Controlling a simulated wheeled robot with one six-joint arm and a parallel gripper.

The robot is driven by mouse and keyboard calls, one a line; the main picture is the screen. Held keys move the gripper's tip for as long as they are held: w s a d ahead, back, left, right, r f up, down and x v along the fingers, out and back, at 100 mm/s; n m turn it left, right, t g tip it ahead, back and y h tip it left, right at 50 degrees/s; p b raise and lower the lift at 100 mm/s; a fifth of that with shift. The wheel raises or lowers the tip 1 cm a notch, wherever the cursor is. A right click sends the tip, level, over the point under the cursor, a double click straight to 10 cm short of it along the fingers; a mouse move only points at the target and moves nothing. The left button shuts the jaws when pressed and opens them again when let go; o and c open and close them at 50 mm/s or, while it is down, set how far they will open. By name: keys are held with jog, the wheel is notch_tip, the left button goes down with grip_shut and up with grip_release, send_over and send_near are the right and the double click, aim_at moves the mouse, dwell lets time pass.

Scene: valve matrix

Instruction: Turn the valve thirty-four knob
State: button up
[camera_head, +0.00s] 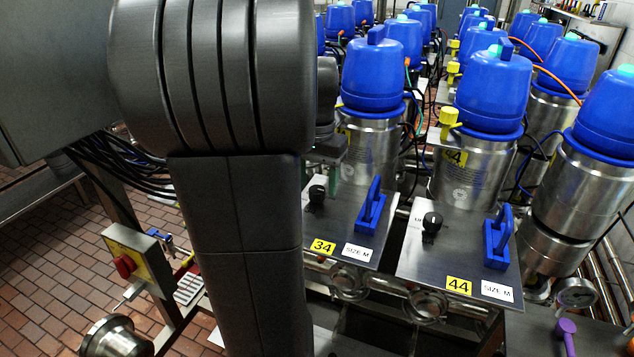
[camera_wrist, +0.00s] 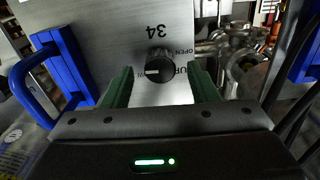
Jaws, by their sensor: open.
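The valve thirty-four knob (camera_head: 317,193) is a small black knob on a metal plate with a yellow 34 label (camera_head: 322,246) in the head view. In the wrist view the knob (camera_wrist: 159,63) sits below an engraved 34, with OPEN lettering beside it. My gripper (camera_wrist: 161,84) is open, its two green fingers on either side of the knob in the picture. The fingers appear empty, and I cannot tell whether they touch the knob. In the head view my dark arm covers much of the left and centre, and the gripper is mostly hidden behind it.
A blue handle (camera_head: 371,206) stands on the 34 plate, right of the knob. The neighbouring 44 plate has its own black knob (camera_head: 432,222) and blue handle (camera_head: 498,239). Blue-capped steel valves (camera_head: 380,75) rise behind. A red switch (camera_head: 124,266) sits at left.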

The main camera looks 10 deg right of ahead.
jog(key=shift+f, duration=0.6)
jog(key=c, duration=1)
jog(key=shift+n+p, duration=0.45)
jog(key=shift+n, duration=0.85)
jog(key=o, duration=1)
